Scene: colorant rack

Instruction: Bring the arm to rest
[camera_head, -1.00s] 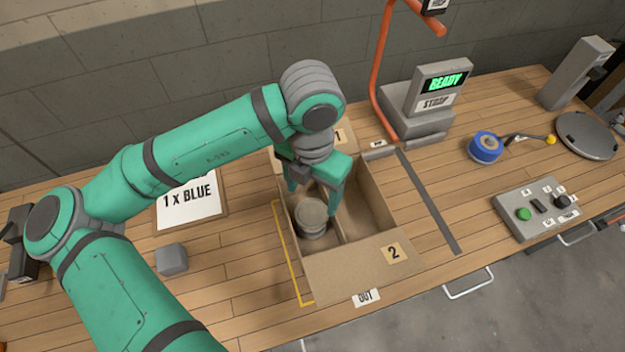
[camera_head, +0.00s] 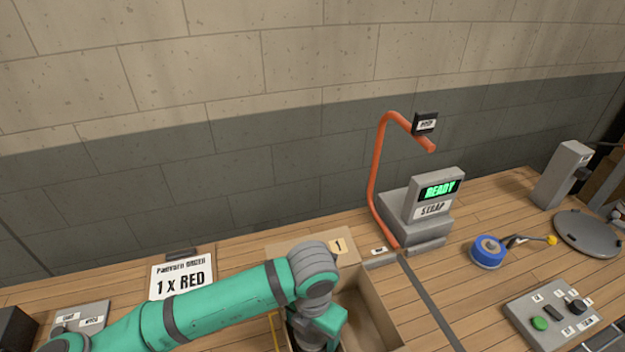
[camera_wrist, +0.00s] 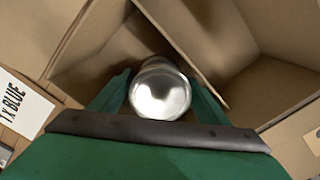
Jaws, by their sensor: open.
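My gripper (camera_wrist: 158,78) is open, with one green finger on each side of a shiny metal can (camera_wrist: 160,88). The can stands in one compartment of an open cardboard box (camera_wrist: 270,85), beside a divider. I cannot tell whether the fingers touch it. In the head view, the box (camera_head: 378,300) is at the bottom centre and its lower part is cut off. My gripper (camera_head: 318,328) reaches down into it there, with the fingertips hidden.
A grey strap machine (camera_head: 425,212) reading READY, with an orange arm (camera_head: 378,165), stands behind the box. A blue tape roll (camera_head: 487,252), a round plate (camera_head: 588,234) and a button panel (camera_head: 552,318) are at right.

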